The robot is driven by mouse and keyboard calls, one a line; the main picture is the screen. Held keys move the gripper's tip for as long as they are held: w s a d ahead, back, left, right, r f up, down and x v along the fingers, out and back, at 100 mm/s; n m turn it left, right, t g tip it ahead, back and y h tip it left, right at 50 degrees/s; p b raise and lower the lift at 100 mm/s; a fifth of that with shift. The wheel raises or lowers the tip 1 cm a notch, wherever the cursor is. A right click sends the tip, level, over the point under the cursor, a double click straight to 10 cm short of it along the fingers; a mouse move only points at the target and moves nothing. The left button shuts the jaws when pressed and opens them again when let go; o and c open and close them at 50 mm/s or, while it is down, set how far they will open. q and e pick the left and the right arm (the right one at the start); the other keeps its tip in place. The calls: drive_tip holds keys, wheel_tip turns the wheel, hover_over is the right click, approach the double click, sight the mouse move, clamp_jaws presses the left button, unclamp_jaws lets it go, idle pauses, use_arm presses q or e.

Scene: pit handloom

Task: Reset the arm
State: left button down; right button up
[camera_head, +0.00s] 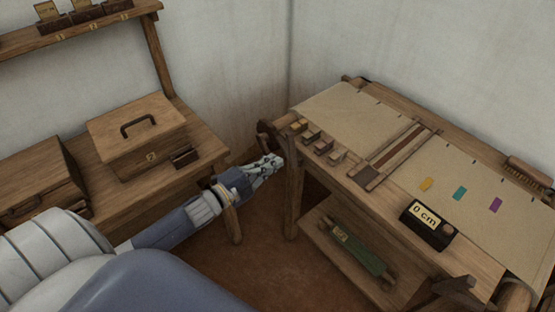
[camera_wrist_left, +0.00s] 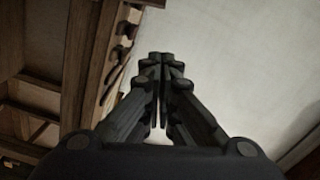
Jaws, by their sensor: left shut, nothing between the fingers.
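My left arm (camera_head: 180,222) comes in from the lower left of the head view. My left gripper (camera_head: 277,162) is at the left end of the loom table, between that table and the side bench. Its fingers are shut with nothing between them. In the left wrist view the fingertips (camera_wrist_left: 161,58) meet against a pale wall, with wooden framing to their left. In the head view I cannot tell whether the fingertips touch the loom's edge. My right gripper is not in view.
The loom table (camera_head: 470,262) carries cloth (camera_head: 350,105), several small blocks (camera_head: 312,138), a "0 cm" block (camera_head: 428,222) and a brush (camera_head: 527,172). A green roll (camera_head: 358,250) lies on its lower shelf. The side bench (camera_head: 205,140) holds a lidded wooden box (camera_head: 140,150). Floor (camera_head: 262,240) shows between them.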

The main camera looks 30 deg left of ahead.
use_arm(q)
drive_tip(key=shift+s, duration=0.15)
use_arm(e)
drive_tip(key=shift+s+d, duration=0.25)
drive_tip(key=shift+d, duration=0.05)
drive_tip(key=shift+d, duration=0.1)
